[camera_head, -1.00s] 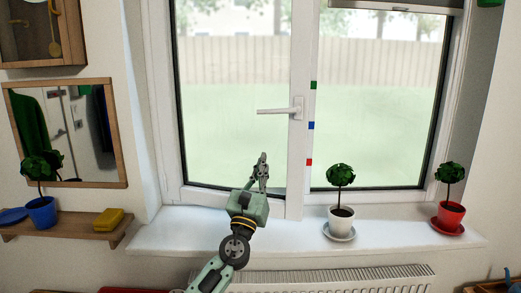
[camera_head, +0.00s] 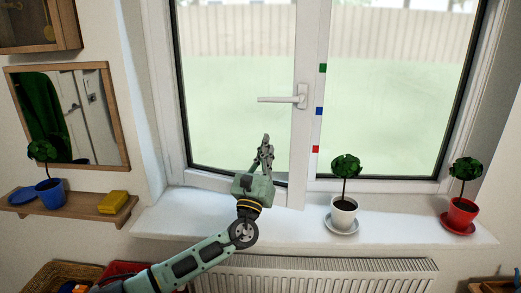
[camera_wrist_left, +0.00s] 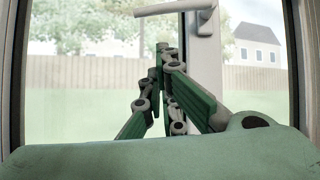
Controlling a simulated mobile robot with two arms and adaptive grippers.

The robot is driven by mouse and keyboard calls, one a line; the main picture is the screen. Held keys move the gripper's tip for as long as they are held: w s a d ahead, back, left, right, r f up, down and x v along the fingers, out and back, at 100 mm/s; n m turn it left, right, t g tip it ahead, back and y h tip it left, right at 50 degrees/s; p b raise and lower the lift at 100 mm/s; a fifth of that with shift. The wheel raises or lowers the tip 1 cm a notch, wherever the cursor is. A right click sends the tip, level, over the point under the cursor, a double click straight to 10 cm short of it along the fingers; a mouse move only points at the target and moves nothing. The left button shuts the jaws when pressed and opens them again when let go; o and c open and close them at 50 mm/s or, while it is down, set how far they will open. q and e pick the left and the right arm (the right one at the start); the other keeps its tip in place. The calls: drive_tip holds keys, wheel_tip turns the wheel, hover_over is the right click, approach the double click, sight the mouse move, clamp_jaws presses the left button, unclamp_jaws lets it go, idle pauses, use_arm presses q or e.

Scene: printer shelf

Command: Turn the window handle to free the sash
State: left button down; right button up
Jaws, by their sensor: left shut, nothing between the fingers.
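The white window handle (camera_head: 285,99) points left, horizontal, from its mount on the left sash's right stile (camera_head: 305,140). Green, blue and red marks sit on the frame just right of it. My left gripper (camera_head: 267,145) is shut and empty, below the handle and apart from it, pointing up above the sill. In the left wrist view the handle (camera_wrist_left: 165,9) shows at the top edge, beyond the closed fingers (camera_wrist_left: 165,60). The left sash (camera_head: 240,178) looks closed. My right gripper is not in view.
On the sill (camera_head: 180,215), a white pot with a small tree (camera_head: 344,205) and a red pot (camera_head: 461,212) stand to the right. A shelf (camera_head: 75,207) with a blue pot (camera_head: 49,191) and yellow sponge (camera_head: 113,202) is at left. A radiator (camera_head: 320,275) is below.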

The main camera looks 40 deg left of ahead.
sight(282, 98)
use_arm(q)
drive_tip(key=w+a+r+m+h+p, duration=0.2)
drive_tip(key=w+r+p, duration=0.1)
drive_tip(key=r, duration=0.5)
drive_tip(key=shift+w+a+r+m+t, duration=0.3)
drive_tip(key=shift+w+a+m, duration=0.1)
drive_tip(key=shift+w, duration=0.45)
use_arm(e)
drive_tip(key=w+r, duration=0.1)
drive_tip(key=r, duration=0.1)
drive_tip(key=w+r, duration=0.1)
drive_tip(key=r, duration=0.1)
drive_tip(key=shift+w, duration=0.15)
use_arm(q)
drive_tip(key=shift+d+f, duration=0.1)
drive_tip(key=shift+f, duration=0.05)
